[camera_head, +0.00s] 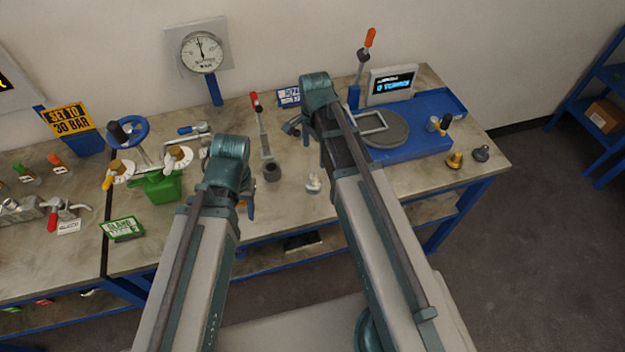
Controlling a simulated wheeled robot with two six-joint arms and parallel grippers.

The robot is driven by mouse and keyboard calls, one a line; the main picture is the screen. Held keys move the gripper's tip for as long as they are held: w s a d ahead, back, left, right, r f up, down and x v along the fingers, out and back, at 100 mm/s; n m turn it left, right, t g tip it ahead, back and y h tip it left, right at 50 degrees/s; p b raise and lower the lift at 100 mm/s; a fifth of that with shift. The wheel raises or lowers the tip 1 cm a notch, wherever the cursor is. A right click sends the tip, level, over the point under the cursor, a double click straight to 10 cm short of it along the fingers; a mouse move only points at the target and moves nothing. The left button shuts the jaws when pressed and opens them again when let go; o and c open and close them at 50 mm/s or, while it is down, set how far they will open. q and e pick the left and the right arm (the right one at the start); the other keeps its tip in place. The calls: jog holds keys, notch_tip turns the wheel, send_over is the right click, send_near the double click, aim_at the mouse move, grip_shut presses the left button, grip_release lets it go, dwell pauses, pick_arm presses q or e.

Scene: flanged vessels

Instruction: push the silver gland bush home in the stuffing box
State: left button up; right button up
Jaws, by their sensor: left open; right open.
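A small silver piece (313,183), which may be the gland bush, stands on the bench between my arms. It is too small to make out clearly. A green-bodied fitting (162,187) stands on the left of the bench behind a green "GLAND" sign (122,228); I cannot tell whether the stuffing box is part of it. My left gripper (249,204) is open, mostly hidden by its wrist, left of the silver piece. My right gripper (298,128) is open, largely hidden by its arm, beyond the silver piece. Neither visibly holds anything.
A red-tipped lever on a dark base (268,168) stands between my arms. A blue unit with a round plate (385,133) and display (392,85) is at right. Brass (455,160) and dark grey (481,153) pieces sit near the right edge. A gauge (202,52) stands behind.

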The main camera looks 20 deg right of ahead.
aim_at(314, 174)
notch_tip(314, 174, down, 8)
jog(key=b, duration=0.7)
jog(key=shift+f+b, duration=0.15)
jog(key=shift+b, duration=0.25)
notch_tip(314, 174, down, 5)
jog(key=b, duration=0.5)
jog(key=shift+f, duration=0.2)
jog(key=shift+r, duration=0.1)
grip_shut()
jog(key=shift+r, duration=0.15)
